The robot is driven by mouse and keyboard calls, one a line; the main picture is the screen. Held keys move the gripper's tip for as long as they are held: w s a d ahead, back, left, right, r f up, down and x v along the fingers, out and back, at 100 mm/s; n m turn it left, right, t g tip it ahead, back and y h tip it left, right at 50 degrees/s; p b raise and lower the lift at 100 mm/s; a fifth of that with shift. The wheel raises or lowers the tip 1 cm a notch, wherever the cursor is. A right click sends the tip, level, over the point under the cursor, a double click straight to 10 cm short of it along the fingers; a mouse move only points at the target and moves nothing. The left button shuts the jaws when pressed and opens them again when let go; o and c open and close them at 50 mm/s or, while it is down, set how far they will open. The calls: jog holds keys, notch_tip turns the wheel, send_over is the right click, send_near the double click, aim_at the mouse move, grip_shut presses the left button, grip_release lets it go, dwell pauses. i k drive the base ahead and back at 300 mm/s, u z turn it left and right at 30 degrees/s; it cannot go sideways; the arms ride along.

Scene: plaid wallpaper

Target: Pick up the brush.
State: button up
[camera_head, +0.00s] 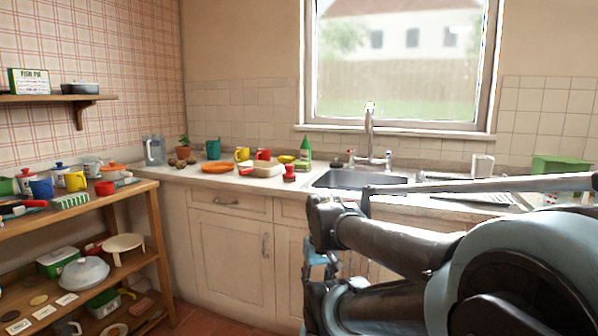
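I cannot pick out a brush with certainty in the head view. Small items stand on the counter (340,194) and around the sink (360,179), too small to name surely. My arm fills the lower right and hides part of the counter front and cabinets. Blue and dark parts show at the arm's left end, in front of the cabinet doors. I cannot make out the gripper's fingertips there, or whether they hold anything.
A wooden shelf unit (146,183) with cups, pots and dishes stands at left. A tap (369,135) rises below the window.

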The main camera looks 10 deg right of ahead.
aim_at(289, 177)
jog(key=z, duration=1.3)
jog(key=k, duration=0.8)
jog(key=u, duration=0.4)
jog(key=i, duration=1.15)
jog(key=z, duration=0.05)
